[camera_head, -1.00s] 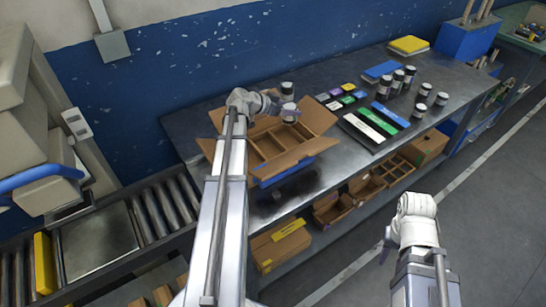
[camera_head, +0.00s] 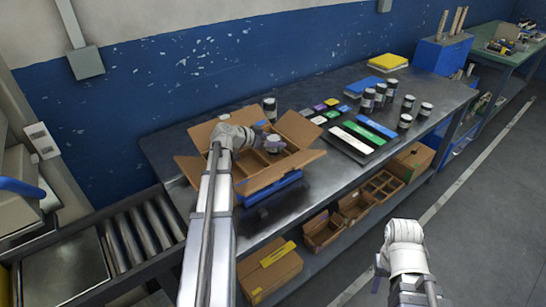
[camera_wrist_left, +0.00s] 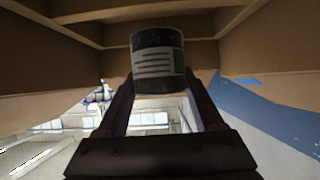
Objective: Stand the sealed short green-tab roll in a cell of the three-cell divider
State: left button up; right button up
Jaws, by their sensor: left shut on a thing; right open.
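My left gripper (camera_head: 262,141) is shut on a short dark roll (camera_head: 274,144). In the left wrist view the roll (camera_wrist_left: 157,58) has a pale printed label with a green tab at its right edge, and the fingers (camera_wrist_left: 155,88) grip its lower part. The roll is at the opening of an open cardboard box (camera_head: 298,129) with brown dividers (camera_head: 251,165). Cardboard walls surround it in the wrist view. I cannot tell whether it touches the cell floor. My right gripper (camera_head: 380,266) is open and empty, away from the bench.
The box's flaps spread outward. Another dark roll (camera_head: 270,108) stands behind it. Several dark rolls (camera_head: 391,88) and a tray with white, green and blue strips (camera_head: 356,143) lie to the right. Cardboard bins (camera_head: 322,228) are on the shelf below. A roller conveyor (camera_head: 142,240) is at left.

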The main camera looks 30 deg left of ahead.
aim_at(274, 149)
pick_arm(q)
notch_tip(274, 149, down, 4)
jog(key=b, duration=0.3)
jog(key=shift+r, duration=0.1)
jog(key=shift+b, duration=0.4)
jog(key=o, duration=1.5)
